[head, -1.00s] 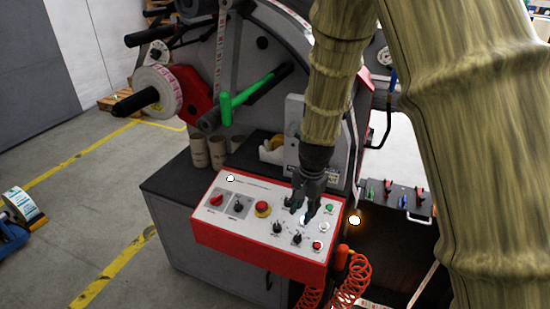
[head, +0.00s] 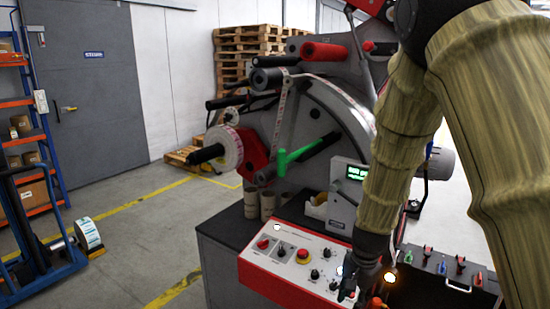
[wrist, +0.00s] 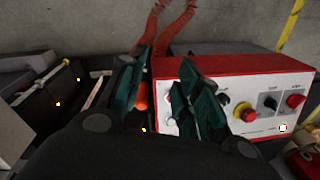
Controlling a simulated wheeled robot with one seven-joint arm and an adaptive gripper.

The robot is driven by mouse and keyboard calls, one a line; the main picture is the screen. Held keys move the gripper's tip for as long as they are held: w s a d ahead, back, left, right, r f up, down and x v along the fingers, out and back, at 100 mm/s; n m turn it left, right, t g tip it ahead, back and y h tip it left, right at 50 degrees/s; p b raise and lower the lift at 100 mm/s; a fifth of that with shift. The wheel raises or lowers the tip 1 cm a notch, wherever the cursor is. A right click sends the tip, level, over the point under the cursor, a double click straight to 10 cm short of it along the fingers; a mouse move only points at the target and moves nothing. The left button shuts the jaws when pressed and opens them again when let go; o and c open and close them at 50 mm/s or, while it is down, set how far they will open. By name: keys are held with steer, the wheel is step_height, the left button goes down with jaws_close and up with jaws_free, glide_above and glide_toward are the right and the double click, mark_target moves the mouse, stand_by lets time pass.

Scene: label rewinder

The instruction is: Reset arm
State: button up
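My gripper (head: 357,284) hangs near the right end of the red and white control panel (head: 290,247) of the label rewinder, at the lower edge of the head view. In the wrist view my gripper (wrist: 166,78) shows two dark green fingers spread apart with nothing between them. The panel (wrist: 250,80) lies beyond and to the right of the fingers. The right finger covers part of its face. My arm, in a tan wrinkled sleeve, comes down from the upper right and hides part of the machine.
A small display (head: 356,172) is lit green. Red coiled hose (wrist: 180,25) lies behind the fingers in the wrist view. The floor at left is partly free, beside a blue trolley (head: 40,262).

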steer(key=s+d+f+n+h, duration=0.1)
steer(key=s+d+f+n, duration=0.1)
steer(key=s+f, duration=0.6)
steer(key=s+d+f+n, duration=0.2)
steer(key=s+f, duration=0.2)
steer(key=f, duration=0.9)
steer(key=s+f+n, duration=0.2)
steer(key=s+f, duration=0.1)
steer(key=s, duration=0.4)
steer(key=s+a+f+n+b, duration=0.1)
steer(key=s+f+n, duration=0.1)
steer(key=s+f, duration=0.2)
steer(key=s+a+f+n, duration=0.1)
steer(key=s+f, duration=0.3)
steer(key=s, duration=0.7)
steer(key=shift+f+n+g+y, duration=0.3)
steer(key=shift+n+g, duration=0.1)
steer(key=shift+n, duration=0.2)
steer(key=shift+o, duration=0.3)
